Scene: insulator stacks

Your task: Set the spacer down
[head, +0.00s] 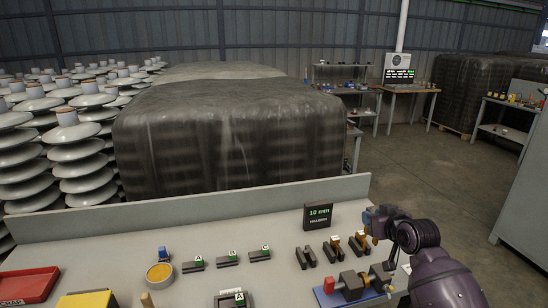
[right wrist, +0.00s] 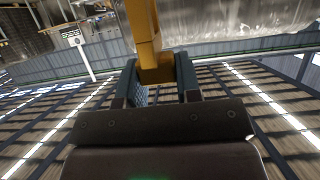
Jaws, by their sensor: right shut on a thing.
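My right gripper (head: 376,215) is over the right part of the bench, with its arm coming in from the lower right. In the right wrist view its two blue fingers (right wrist: 160,82) are shut on an orange-yellow bar, apparently the spacer (right wrist: 144,25), which extends away from between them. In the head view the held piece is mostly hidden by the gripper, and I cannot tell whether it touches anything below. Dark slotted holders (head: 306,257) stand in a row to the left of the gripper; some carry orange-brown pieces. My left gripper is not in view.
A black sign reading 10 mm (head: 318,217) stands behind the holders. A blue-based fixture (head: 340,296) lies in front of the gripper. Blocks labelled A, B and C (head: 228,259), a round yellow-topped container (head: 160,274) and a red tray (head: 30,285) are farther left. A low wall (head: 190,215) edges the bench.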

